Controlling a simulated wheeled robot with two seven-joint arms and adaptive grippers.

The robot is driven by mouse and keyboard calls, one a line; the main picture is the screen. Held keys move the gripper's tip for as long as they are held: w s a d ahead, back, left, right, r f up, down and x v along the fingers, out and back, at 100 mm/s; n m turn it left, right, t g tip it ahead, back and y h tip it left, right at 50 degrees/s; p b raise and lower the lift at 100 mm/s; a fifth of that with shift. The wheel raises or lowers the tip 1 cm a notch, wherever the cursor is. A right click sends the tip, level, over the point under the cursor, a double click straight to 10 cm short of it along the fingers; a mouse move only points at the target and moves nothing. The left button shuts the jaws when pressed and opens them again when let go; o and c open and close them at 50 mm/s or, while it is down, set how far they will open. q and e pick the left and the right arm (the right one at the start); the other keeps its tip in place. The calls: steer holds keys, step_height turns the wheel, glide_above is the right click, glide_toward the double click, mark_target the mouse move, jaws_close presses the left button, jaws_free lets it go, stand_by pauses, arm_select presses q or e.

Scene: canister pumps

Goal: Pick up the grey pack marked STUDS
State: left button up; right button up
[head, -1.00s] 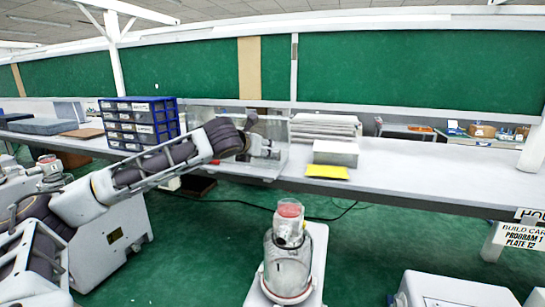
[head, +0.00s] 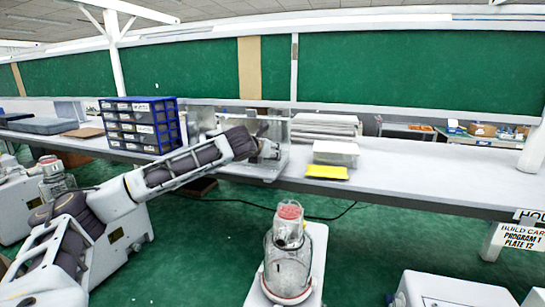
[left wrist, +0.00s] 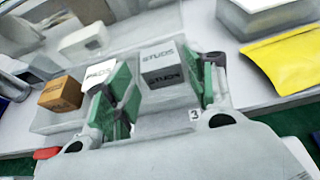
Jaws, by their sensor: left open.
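The grey pack marked STUDS (left wrist: 161,68) shows in the left wrist view as a small box with the word on its top and front faces. It stands between the two green-padded fingers of my left gripper (left wrist: 166,84), which is open. I cannot tell whether either finger touches it. In the head view my left gripper (head: 268,150) is at the clear-walled enclosure on the bench, and the pack cannot be made out there. My right gripper is not in view.
Left of the STUDS pack are a white pack marked PADS (left wrist: 99,74) and an orange-brown pack (left wrist: 60,94). A yellow packet (head: 326,172) and a pale box (head: 336,153) are to the right. A blue drawer cabinet (head: 140,125) stands left on the bench.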

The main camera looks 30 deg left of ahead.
mark_target(272, 150)
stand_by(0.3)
arm_select(q)
steer(key=shift+p+x, duration=0.5)
steer(key=shift+x, duration=2.15)
steer(key=shift+a, duration=0.1)
steer(key=shift+c, duration=0.2)
steer(key=shift+r, duration=0.1)
steer(key=c, duration=0.6)
steer(key=shift+r, duration=0.1)
steer(key=shift+c, duration=0.2)
step_height(272, 150, up, 18)
